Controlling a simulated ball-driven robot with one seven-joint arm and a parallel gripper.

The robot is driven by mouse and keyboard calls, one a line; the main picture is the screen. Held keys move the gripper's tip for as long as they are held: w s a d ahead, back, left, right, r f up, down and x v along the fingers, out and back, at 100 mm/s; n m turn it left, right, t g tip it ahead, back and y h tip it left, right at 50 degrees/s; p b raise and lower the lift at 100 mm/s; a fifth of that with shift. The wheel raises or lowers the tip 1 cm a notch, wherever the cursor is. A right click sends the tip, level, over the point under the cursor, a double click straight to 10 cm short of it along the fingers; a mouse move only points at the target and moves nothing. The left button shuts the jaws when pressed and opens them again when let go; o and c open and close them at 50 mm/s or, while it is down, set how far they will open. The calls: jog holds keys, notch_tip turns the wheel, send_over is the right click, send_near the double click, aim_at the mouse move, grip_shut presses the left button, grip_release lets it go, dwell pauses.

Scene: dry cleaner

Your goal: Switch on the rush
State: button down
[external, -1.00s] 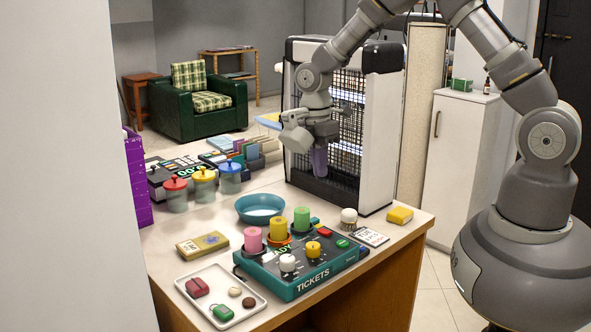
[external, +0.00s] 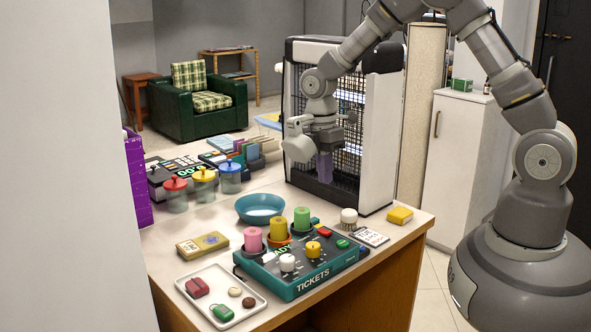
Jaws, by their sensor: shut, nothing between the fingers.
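A teal control box (external: 318,284) marked TICKETS stands near the front of the counter. Its dark sloped top carries pink, yellow and green cylinders at the back, a white knob (external: 288,262) and a yellow knob (external: 313,249). Near its right end are a red control (external: 323,231) and a green control (external: 343,243). The lettering is too small to tell which control is the rush, or whether it is on. My gripper (external: 325,178), with purple fingers, is shut and empty. It points down in front of the black grille, behind and above the box, apart from it.
The white-sided grille unit (external: 383,140) stands close behind my gripper. A blue bowl (external: 245,206), a white-topped jar (external: 349,217), a yellow block (external: 399,215) and a card (external: 372,237) surround the box. A white tray (external: 259,300) lies at the front left.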

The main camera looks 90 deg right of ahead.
aim_at(329, 232)
jog(key=f+b, duration=0.1)
jog(key=f, duration=0.3)
jog(key=f+b, duration=0.2)
jog(key=f, duration=0.2)
jog(key=s+a+f+b, duration=0.1)
jog(key=f+b, duration=0.1)
jog(key=f, duration=0.2)
jog(key=shift+f, duration=0.4)
jog(key=shift+a, duration=0.1)
jog(key=shift+s+f, duration=0.15)
jog(key=shift+w+d+r+p, duration=0.2)
jog(key=shift+w+d+p, duration=0.2)
jog(key=shift+w+d, duration=0.2)
notch_tip(329, 232, up, 14)
jog(key=s+a+p, duration=0.1)
jog(key=p, duration=0.5)
jog(key=shift+a+p, duration=0.15)
jog(key=shift+p, duration=0.15)
